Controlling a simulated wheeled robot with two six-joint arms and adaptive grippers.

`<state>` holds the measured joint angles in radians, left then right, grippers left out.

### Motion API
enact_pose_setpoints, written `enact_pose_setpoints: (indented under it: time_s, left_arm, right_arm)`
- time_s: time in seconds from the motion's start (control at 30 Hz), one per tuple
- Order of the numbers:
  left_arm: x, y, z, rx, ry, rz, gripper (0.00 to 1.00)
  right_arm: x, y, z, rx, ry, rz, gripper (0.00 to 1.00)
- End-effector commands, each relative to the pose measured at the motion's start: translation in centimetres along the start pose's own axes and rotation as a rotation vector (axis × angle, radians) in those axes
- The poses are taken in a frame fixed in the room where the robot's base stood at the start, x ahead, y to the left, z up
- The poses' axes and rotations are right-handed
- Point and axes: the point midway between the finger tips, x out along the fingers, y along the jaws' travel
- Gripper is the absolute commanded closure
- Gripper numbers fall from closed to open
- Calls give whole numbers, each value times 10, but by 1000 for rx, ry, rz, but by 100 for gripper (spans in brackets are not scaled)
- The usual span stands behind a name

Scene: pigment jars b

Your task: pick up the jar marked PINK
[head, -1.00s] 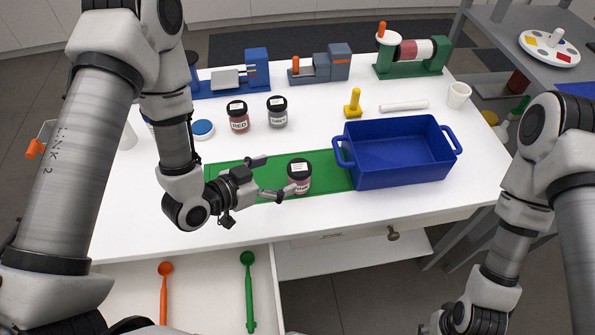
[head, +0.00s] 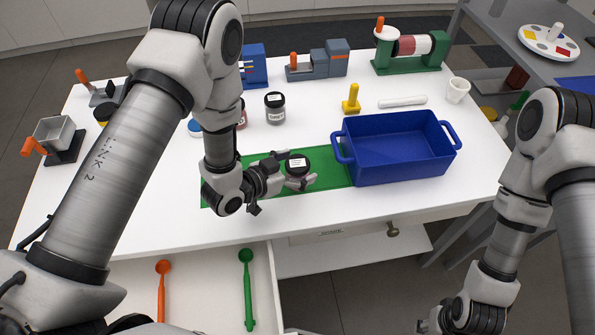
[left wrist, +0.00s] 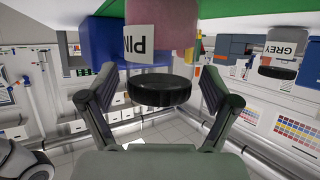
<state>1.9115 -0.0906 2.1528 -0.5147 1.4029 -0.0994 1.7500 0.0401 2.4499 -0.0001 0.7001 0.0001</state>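The jar marked PINK (head: 298,165) has a black lid and pinkish body and stands on the green mat (head: 334,160). In the left wrist view the jar (left wrist: 160,45) appears upside down, with part of its label reading "PIN". My left gripper (head: 292,169) is open, with its fingers at either side of the jar. In the left wrist view the fingers (left wrist: 157,78) are spread wider than the lid, with a gap at the left finger. My right arm is at the right; its gripper is not clearly seen.
A blue bin (head: 395,175) stands just right of the jar. A grey jar (head: 275,108) stands behind; a red jar is partly hidden by my left arm. A yellow peg-like object (head: 351,100) and a white cup (head: 457,90) stand farther back. An open drawer is in front.

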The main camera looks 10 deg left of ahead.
Motion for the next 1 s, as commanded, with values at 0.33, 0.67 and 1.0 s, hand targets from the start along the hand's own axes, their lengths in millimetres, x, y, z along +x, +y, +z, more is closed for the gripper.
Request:
enact_pose_setpoints:
  time_s: [0.33,0.67,1.0]
  left_arm:
    - [0,0,0,0,0,0,76]
    - [-4,0,-10,1,2,0,76]
    - [-42,17,-21,-3,-4,1,76]
  right_arm:
    - [0,0,0,0,0,0,60]
    - [3,0,0,0,0,0,60]
    - [16,0,0,0,0,0,60]
